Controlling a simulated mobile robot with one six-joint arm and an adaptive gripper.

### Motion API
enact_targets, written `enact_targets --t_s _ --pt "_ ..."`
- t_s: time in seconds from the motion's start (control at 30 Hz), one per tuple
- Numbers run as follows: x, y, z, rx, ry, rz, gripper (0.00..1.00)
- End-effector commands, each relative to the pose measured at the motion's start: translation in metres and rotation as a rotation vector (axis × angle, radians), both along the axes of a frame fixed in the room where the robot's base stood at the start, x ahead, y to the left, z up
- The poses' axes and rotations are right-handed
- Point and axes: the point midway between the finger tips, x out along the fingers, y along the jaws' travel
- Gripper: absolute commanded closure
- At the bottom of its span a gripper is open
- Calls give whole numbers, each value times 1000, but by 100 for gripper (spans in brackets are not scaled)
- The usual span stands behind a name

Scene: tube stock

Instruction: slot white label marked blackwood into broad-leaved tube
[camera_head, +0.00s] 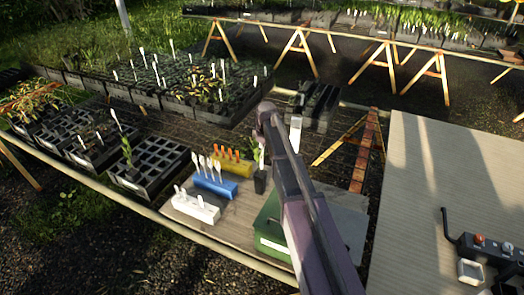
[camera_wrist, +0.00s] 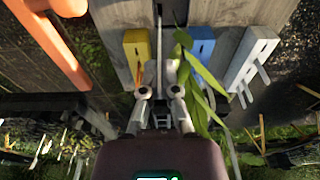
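A small dark tube (camera_head: 260,183) with broad green leaves stands on the bench beside the label blocks, partly hidden by my arm. Its long leaves (camera_wrist: 204,75) show right of my gripper in the wrist view. A white block (camera_head: 195,207) holds white labels, and it also shows in the wrist view (camera_wrist: 248,58). I cannot read the word blackwood on any label. My gripper (camera_wrist: 160,80) is above the bench, its fingers close together beside the leaves. A pale narrow strip shows between them, but I cannot tell whether they grip it. My arm hides the gripper in the head view.
A blue block (camera_head: 213,183) with white labels and a yellow block (camera_head: 231,163) with orange labels stand behind the white block. A green box (camera_head: 272,234) is at the bench front. Seedling trays (camera_head: 150,168) lie left; a bare tabletop (camera_head: 440,170) is right.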

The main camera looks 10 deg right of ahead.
Motion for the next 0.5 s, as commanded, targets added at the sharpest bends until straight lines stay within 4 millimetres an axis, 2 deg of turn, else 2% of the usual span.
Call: enact_targets --t_s 0.5 --pt "0 1 -15 0 0 1 100"
